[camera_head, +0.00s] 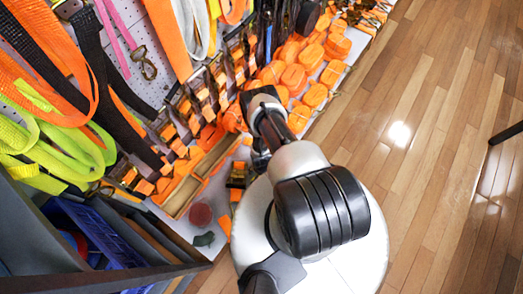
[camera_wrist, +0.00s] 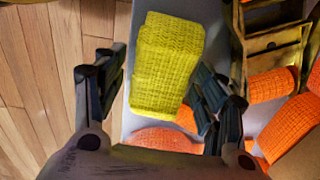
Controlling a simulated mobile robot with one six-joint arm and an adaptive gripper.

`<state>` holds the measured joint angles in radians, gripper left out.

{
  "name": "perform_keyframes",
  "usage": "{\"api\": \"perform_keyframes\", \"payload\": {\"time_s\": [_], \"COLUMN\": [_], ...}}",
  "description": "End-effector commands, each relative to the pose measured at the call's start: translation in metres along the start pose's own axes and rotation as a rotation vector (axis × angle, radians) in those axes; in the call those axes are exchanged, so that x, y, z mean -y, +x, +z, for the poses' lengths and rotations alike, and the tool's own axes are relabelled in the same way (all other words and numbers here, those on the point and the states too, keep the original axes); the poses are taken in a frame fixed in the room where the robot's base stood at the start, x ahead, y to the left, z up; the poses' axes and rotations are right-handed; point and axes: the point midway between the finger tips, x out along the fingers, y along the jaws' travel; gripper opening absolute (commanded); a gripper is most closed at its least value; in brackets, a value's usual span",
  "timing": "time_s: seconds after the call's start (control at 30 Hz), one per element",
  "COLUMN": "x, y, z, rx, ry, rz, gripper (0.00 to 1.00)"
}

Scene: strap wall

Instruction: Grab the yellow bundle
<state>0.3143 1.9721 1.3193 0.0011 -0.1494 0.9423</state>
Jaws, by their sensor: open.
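The yellow bundle (camera_wrist: 165,62) shows in the wrist view as a woven, block-shaped roll on a grey shelf surface (camera_wrist: 133,122). My gripper (camera_wrist: 155,85) is open, with one dark finger to the left of the bundle and the other to its lower right. The bundle lies between and beyond the fingertips; I cannot tell whether either finger touches it. In the head view my arm reaches over the shelf and hides the gripper's tips and the bundle.
Orange bundles (camera_wrist: 275,130) lie close to the right finger, with another (camera_wrist: 165,140) below the yellow one. A wooden tray (camera_head: 182,196) and hanging straps (camera_head: 60,140) are at the left. A blue crate (camera_head: 100,240) stands lower left.

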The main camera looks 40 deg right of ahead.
Motion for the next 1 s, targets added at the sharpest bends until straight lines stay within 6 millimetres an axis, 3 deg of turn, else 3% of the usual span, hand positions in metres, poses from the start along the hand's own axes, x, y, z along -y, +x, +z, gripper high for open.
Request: {"api": "perform_keyframes", "payload": {"time_s": [0.17,0.87,1.0], "x": [0.0001,0.0001,0.0002], "y": [-0.0011,-0.0012,-0.0012], "z": [-0.0001,-0.0001,-0.0002], "rx": [0.0,0.0,0.0], "ry": [0.0,0.0,0.0], "rz": [0.0,0.0,0.0], "gripper": [0.64,0.17,0.17]}}
